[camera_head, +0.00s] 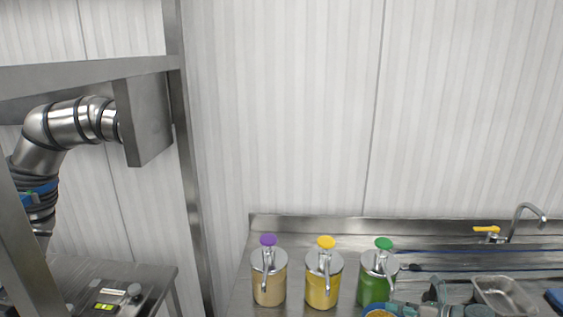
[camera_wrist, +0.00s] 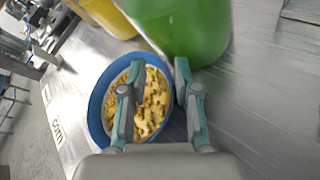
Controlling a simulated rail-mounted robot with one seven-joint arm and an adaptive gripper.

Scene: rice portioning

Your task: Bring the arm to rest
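A blue bowl (camera_wrist: 97,108) with yellow chunky food (camera_wrist: 152,105) in it stands on the metal counter in the wrist view. In the head view only part of the bowl (camera_head: 377,307) shows at the bottom edge. My gripper (camera_wrist: 153,78) is open, its two fingers apart. One finger is over the food and the other beside the bowl's right rim. I cannot tell whether either finger touches the bowl. In the head view, grey and teal parts of my gripper show next to the bowl at the bottom edge.
Pump dispensers with purple (camera_head: 268,240), yellow (camera_head: 326,242) and green (camera_head: 384,243) tops stand on the counter (camera_head: 450,257). The green container (camera_wrist: 190,30) is close beyond my fingers. A metal tray (camera_head: 503,296) and a tap (camera_head: 520,212) are at the right.

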